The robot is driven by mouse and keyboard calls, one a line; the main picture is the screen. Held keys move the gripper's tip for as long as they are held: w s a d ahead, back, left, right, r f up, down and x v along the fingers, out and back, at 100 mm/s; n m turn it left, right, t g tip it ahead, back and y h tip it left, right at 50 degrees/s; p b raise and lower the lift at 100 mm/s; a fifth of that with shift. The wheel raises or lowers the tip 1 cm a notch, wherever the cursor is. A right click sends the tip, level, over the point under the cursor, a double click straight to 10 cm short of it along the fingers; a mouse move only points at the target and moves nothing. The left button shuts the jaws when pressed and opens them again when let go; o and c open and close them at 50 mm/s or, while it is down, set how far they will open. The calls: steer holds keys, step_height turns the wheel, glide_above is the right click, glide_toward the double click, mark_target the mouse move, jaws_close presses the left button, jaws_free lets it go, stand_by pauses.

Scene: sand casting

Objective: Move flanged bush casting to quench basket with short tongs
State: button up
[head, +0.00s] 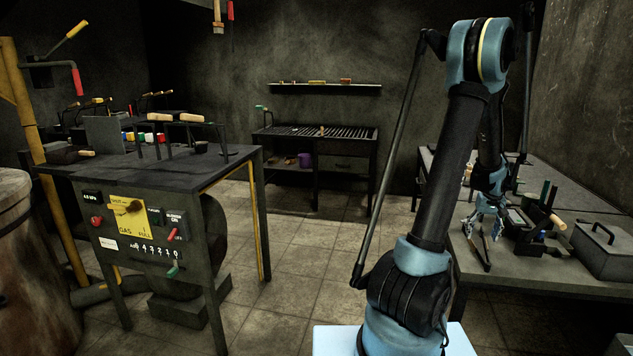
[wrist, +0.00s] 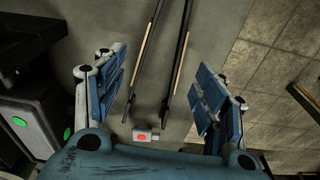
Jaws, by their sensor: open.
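The short tongs (head: 484,256) lie on the right-hand bench in the head view, spread in a V. In the wrist view their two dark arms with wooden strips (wrist: 181,50) run between my fingers, over the grey bench top. My gripper (head: 487,212) is open above the bench, by the tongs. In the wrist view its blue finger pads (wrist: 164,88) stand wide apart on either side of the tongs, and nothing is gripped. I cannot make out the flanged bush casting or the quench basket in either view.
A small white block with a red spot (wrist: 146,136) lies near the tongs. A dark lidded box (head: 604,252) and a holder of tools (head: 535,225) stand to the right. The gas forge table (head: 150,170) is left, a grated bench (head: 318,134) behind. Floor between is open.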

steer(key=shift+w+f, duration=0.15)
steer(key=shift+f, duration=0.95)
steer(key=shift+w+f, duration=0.1)
steer(key=shift+f, duration=1)
steer(key=c, duration=0.7)
step_height(320, 180, up, 12)
